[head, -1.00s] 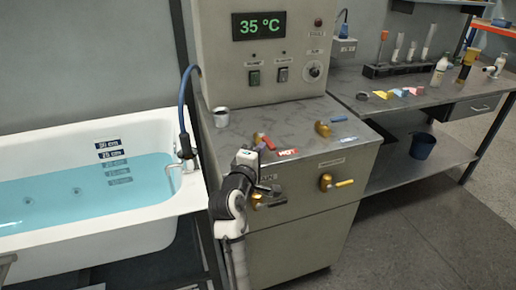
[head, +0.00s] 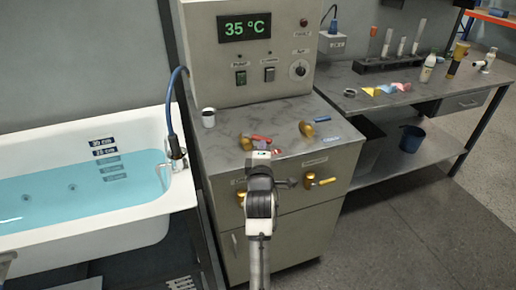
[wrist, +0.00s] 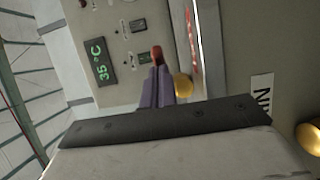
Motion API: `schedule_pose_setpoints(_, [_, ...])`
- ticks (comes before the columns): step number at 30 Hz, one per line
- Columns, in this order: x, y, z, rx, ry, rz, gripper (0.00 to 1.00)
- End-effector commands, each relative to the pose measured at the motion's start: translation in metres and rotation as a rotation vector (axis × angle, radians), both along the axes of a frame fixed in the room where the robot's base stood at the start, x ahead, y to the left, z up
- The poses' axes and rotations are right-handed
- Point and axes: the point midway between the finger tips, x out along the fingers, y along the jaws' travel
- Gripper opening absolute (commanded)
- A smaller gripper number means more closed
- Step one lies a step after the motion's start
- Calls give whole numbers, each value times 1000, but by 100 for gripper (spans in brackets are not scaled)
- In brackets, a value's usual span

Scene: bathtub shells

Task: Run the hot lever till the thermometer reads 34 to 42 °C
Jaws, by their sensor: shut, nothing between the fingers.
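The thermometer display (head: 244,27) on the grey console reads 35 °C in green; it also shows sideways in the wrist view (wrist: 102,62). The hot lever (head: 262,139) has a red handle on a brass body and lies on the console top beside a red HOT label, which is partly hidden by my arm. In the wrist view the red handle (wrist: 157,54) shows just beyond my fingertips, with a brass part (wrist: 183,87) beside them. My gripper (wrist: 157,75) is shut and empty, close to the red handle; I cannot tell whether they touch.
A second brass valve with a blue handle (head: 326,119) stands to the right. A yellow-handled valve (head: 320,181) sits on the console front. The tub (head: 150,220) holds blue water. A bench (head: 345,76) stands right.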

Motion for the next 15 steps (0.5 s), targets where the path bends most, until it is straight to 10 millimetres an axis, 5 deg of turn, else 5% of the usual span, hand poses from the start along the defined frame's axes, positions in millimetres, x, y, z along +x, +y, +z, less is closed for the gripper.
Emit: schedule_pose_setpoints(15, [19,-25,-2,1,-1,3,0])
